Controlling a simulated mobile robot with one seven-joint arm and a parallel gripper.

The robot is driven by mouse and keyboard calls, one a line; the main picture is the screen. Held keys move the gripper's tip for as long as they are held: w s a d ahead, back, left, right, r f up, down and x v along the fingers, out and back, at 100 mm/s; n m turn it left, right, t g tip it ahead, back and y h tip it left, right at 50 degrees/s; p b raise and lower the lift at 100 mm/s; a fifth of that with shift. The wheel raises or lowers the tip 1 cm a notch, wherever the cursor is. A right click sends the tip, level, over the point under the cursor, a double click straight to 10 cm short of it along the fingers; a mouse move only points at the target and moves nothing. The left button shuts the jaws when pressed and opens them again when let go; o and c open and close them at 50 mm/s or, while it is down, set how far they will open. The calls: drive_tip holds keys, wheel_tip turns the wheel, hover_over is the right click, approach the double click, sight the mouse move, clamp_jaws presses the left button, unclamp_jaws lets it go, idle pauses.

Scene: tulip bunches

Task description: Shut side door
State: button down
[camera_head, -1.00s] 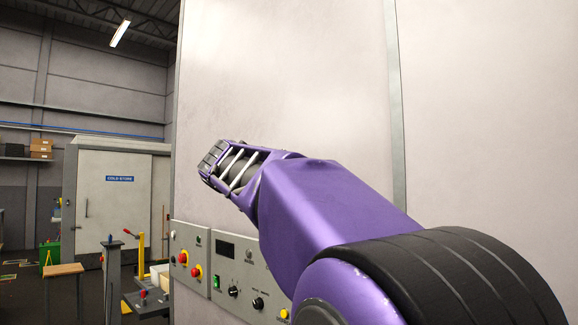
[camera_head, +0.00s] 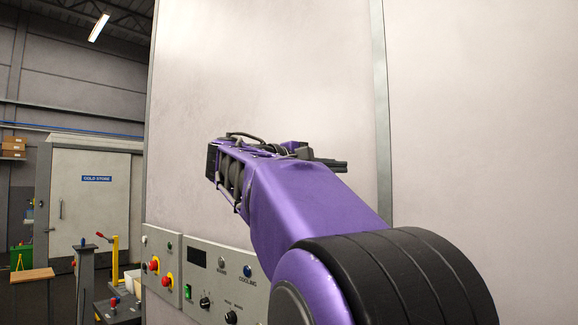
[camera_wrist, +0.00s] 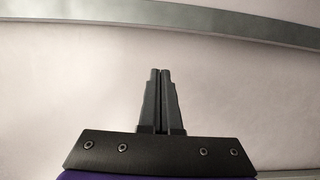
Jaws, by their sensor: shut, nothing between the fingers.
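A large pale panel fills most of the head view, with a grey vertical strip (camera_head: 381,120) between its left section (camera_head: 270,70) and its right section (camera_head: 480,130). I cannot tell which part is the side door, and no handle shows on it. My gripper (camera_wrist: 160,72) is shut and empty in the wrist view, in front of the pale surface (camera_wrist: 70,80). A grey strip (camera_wrist: 200,20) crosses the top of that view. In the head view the dark fingers (camera_head: 343,166) point right, near the grey strip. I cannot tell whether they touch the panel.
A control panel (camera_head: 205,275) with knobs and red buttons sits low on the pale panel, below my arm. At the left are a white door marked cold store (camera_head: 95,200), a grey post (camera_head: 84,280), a yellow lever (camera_head: 115,262) and a wooden-topped stool (camera_head: 32,275).

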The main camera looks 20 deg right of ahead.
drive_tip(key=shift+s+d, duration=0.8)
drive_tip(key=shift+d, duration=0.35)
drive_tip(key=shift+s+d, duration=0.8)
drive_tip(key=shift+d, duration=0.3)
